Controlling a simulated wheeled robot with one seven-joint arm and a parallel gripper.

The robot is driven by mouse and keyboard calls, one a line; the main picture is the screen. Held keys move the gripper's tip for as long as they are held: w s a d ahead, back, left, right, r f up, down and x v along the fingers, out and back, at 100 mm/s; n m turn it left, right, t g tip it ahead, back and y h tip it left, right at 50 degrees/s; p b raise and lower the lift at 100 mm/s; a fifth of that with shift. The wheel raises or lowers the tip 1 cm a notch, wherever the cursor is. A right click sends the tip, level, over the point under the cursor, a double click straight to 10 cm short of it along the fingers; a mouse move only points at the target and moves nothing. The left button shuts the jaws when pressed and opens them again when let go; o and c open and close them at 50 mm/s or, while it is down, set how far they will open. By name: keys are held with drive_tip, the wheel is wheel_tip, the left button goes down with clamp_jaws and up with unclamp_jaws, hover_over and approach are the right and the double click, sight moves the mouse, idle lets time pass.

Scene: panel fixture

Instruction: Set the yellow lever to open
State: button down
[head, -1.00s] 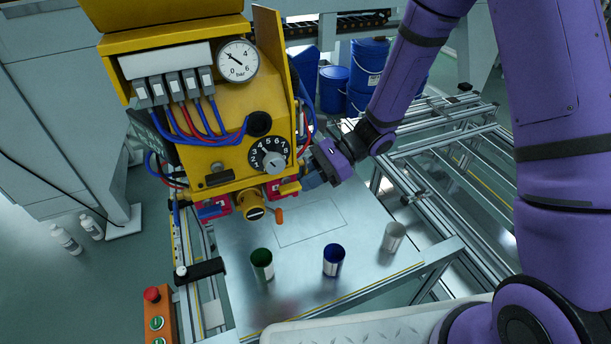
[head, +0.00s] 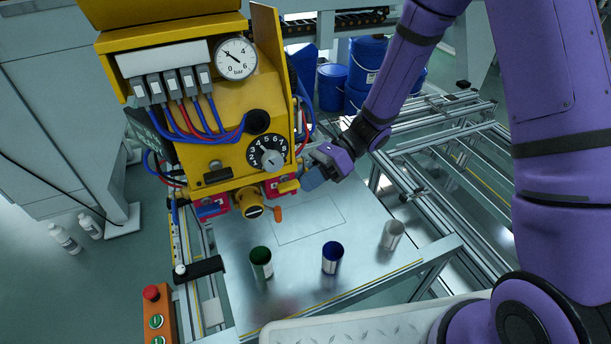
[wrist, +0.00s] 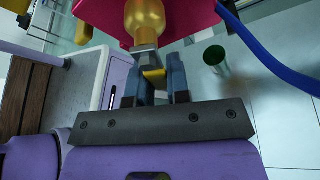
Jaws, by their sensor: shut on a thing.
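The yellow lever (head: 288,186) is at the lower right of the yellow panel fixture, in front of a red-pink plate. My gripper (head: 308,181) is at its right end. In the wrist view the two dark fingers (wrist: 155,82) are shut on the yellow lever (wrist: 153,75), and its yellow tip shows between them. A gold valve body (wrist: 146,20) and the pink plate (wrist: 185,15) lie just beyond. The fingers hide part of the lever. I cannot read any open or closed mark.
A blue lever (head: 211,210) and an orange-tipped handle (head: 277,213) are close by on the panel. Green (head: 261,262), blue (head: 332,257) and silver (head: 392,235) cups stand on the metal table below. An orange button box (head: 157,315) is at front left.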

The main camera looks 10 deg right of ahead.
drive_tip(key=m, duration=0.1)
drive_tip(key=s+m+g, duration=0.1)
drive_tip(key=shift+d+r+m+g, duration=0.15)
drive_tip(key=shift+r+m+g, duration=0.15)
drive_tip(key=shift+r+m, duration=0.1)
drive_tip(key=r+m+g, duration=0.1)
drive_tip(key=m, duration=0.1)
drive_tip(key=s+r+m+g+y, duration=0.1)
drive_tip(key=m, duration=0.2)
drive_tip(key=r+m+g, duration=0.1)
drive_tip(key=m, duration=0.1)
drive_tip(key=shift+s+d+y, duration=0.2)
drive_tip(key=shift+y, duration=0.1)
drive_tip(key=shift+r+m, duration=0.15)
drive_tip(key=shift+m, duration=0.15)
drive_tip(key=c, duration=1.1)
unclamp_jaws()
drive_tip(key=v, duration=1.1)
drive_tip(key=shift+a, duration=0.15)
drive_tip(key=shift+g, duration=0.3)
